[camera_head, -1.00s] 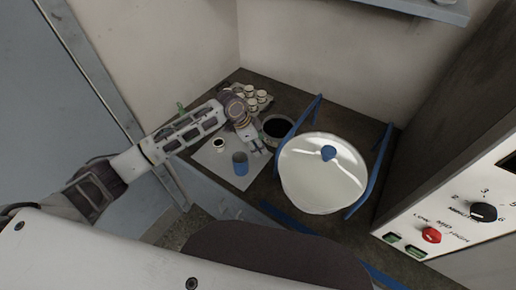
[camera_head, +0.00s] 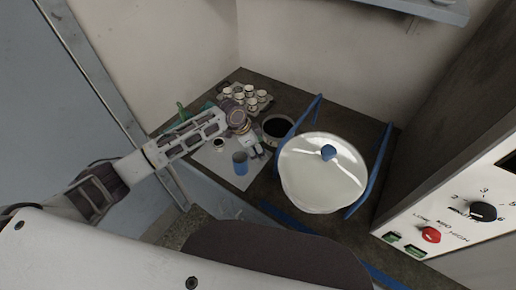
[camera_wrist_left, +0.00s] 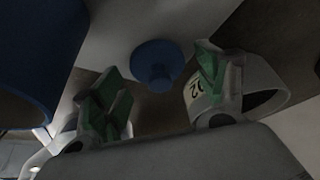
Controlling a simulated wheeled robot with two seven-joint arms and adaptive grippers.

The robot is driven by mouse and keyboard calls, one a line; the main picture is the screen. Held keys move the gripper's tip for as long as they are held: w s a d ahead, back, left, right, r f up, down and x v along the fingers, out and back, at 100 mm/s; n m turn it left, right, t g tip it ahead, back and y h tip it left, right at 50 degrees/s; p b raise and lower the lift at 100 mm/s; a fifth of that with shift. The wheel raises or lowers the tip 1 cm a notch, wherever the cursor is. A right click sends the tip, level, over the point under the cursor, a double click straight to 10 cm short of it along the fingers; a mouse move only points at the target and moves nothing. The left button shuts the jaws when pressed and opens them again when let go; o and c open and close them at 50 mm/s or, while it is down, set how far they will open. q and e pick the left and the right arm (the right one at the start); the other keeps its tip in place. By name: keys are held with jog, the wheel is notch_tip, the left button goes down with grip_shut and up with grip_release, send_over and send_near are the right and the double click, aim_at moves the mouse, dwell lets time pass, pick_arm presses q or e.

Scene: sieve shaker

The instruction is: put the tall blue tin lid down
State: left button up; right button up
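My left gripper (camera_head: 256,151) is low over the counter, just right of the blue tin (camera_head: 240,164). In the left wrist view its two green-padded fingers (camera_wrist_left: 158,88) stand well apart with nothing between the pads. A blue lid (camera_wrist_left: 157,62) with a short knob shows beyond the gap between the fingers, near the edge of a pale sheet, and looks clear of both pads. The tin's blue wall (camera_wrist_left: 40,55) fills the upper left there. In the head view I cannot make out the lid clearly beside the gripper. My right gripper is not in view.
A dark-mouthed bowl (camera_head: 277,127) and a big white pan (camera_head: 318,186) between blue bars stand to the right. Several small cups (camera_head: 249,92) stand behind the gripper. A small dark-topped cup (camera_head: 218,144) stands on the pale mat. A control panel (camera_head: 465,212) is at far right.

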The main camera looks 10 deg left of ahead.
pick_arm(q)
jog(key=shift+r, duration=0.1)
jog(key=v, duration=1.2)
jog(key=shift+a, duration=0.1)
dwell(0.4)
